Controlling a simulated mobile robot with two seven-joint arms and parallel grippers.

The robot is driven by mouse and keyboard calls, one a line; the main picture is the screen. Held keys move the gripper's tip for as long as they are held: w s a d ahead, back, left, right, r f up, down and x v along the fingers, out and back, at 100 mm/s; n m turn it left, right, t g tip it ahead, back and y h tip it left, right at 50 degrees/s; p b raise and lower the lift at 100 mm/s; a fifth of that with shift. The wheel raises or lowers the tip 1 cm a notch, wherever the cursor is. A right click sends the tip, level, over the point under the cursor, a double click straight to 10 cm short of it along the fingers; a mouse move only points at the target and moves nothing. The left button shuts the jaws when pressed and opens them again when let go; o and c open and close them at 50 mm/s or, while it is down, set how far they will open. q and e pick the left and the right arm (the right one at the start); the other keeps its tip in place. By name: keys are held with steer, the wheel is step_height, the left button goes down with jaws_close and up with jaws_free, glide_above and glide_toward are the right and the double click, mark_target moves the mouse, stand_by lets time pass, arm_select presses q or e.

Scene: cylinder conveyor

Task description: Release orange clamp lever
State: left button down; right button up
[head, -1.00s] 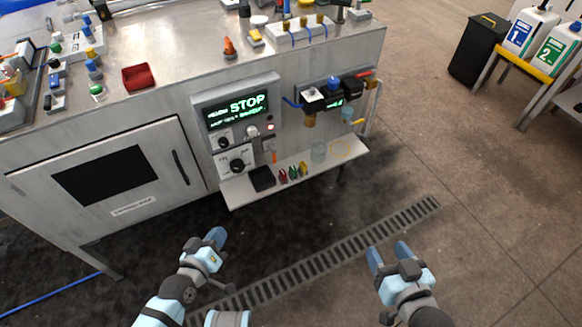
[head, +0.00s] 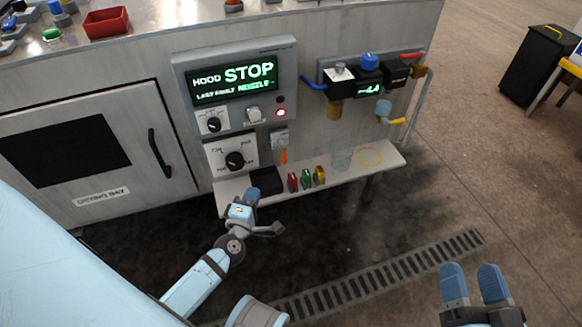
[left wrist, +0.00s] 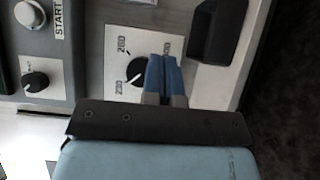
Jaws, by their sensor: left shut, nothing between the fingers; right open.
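A narrow orange lever (head: 284,156) hangs below a small grey fitting (head: 280,138) on the cabinet front, right of the dial panel. I cannot tell whether it is clamped. My left gripper (head: 251,197) is shut and empty, near the front edge of the shelf, below and left of the lever. In the left wrist view its blue fingers (left wrist: 163,76) are together in front of the dial plate and hide part of it; the orange lever does not show there. My right gripper (head: 472,280) is open and empty at the lower right, over the floor, away from the cabinet.
A lit STOP display (head: 235,80) is above. Valves and hoses (head: 368,76) are at right. A floor grate (head: 385,268) lies below.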

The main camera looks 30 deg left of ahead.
arm_select(q)
steer(key=shift+f, duration=0.1)
steer(key=shift+w+a, duration=0.1)
steer(key=b, duration=0.2)
glide_toward(283, 152)
steer(key=w+a+f, duration=0.2)
steer(key=a, duration=0.1)
steer(key=w+a+f, duration=0.1)
steer(key=a, duration=0.1)
steer(key=shift+w+a, duration=0.2)
steer(key=shift+w, duration=0.2)
steer(key=shift+w+d+r, duration=0.1)
steer(key=shift+w+d, duration=0.4)
steer(key=shift+w, duration=0.25)
steer(key=shift+w+d, duration=0.5)
steer(key=shift+w, duration=0.3)
arm_select(e)
step_height(283, 152, down, 4)
steer(key=shift+a+r+g, duration=0.1)
steer(key=shift+g, duration=0.7)
steer(key=shift+r, duration=0.1)
